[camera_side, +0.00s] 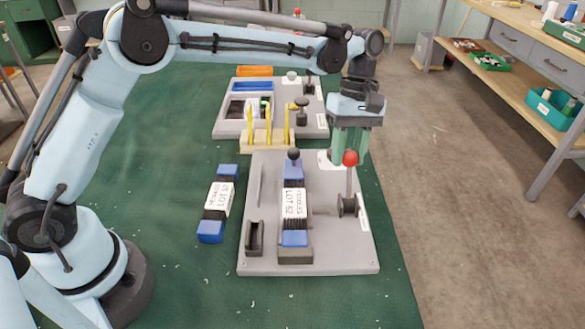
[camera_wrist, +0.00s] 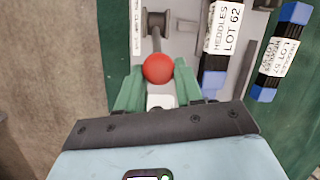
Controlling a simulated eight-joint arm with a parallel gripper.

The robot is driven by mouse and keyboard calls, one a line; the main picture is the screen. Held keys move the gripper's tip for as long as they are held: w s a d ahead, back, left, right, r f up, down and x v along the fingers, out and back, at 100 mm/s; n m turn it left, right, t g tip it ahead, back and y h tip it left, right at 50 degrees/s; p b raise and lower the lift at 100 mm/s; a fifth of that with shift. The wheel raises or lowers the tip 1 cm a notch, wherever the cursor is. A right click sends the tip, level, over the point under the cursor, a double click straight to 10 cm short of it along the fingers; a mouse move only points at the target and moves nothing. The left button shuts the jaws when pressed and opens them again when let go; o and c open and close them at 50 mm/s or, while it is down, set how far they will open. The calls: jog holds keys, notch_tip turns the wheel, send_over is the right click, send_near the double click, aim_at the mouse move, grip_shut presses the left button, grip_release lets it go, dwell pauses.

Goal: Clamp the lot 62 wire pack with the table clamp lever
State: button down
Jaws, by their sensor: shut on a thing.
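My gripper (camera_side: 347,150) is shut on the red ball knob (camera_side: 351,158) of the table clamp lever; the green fingers sit on either side of the knob in the wrist view (camera_wrist: 158,68). The lot 62 wire pack (camera_side: 293,203), dark with blue ends and a white label, lies lengthwise on the plate, left of the lever. The pack also shows in the wrist view (camera_wrist: 222,45).
A second blue-ended pack (camera_side: 217,203) lies on the green mat (camera_side: 180,267), left of the plate. A black knob (camera_side: 293,154) stands at the pack's far end. Behind are a wooden rack (camera_side: 267,141) with yellow tools and another grey plate (camera_side: 227,128) with trays.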

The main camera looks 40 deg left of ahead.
jog(key=shift+w+a+f, duration=0.15)
jog(key=shift+w+f, duration=0.1)
jog(key=shift+w, duration=0.1)
jog(key=c, duration=0.8)
grip_release()
jog(key=shift+o, duration=0.2)
jog(key=shift+s, duration=0.1)
jog(key=shift+r, duration=0.15)
jog(key=v, duration=1.2)
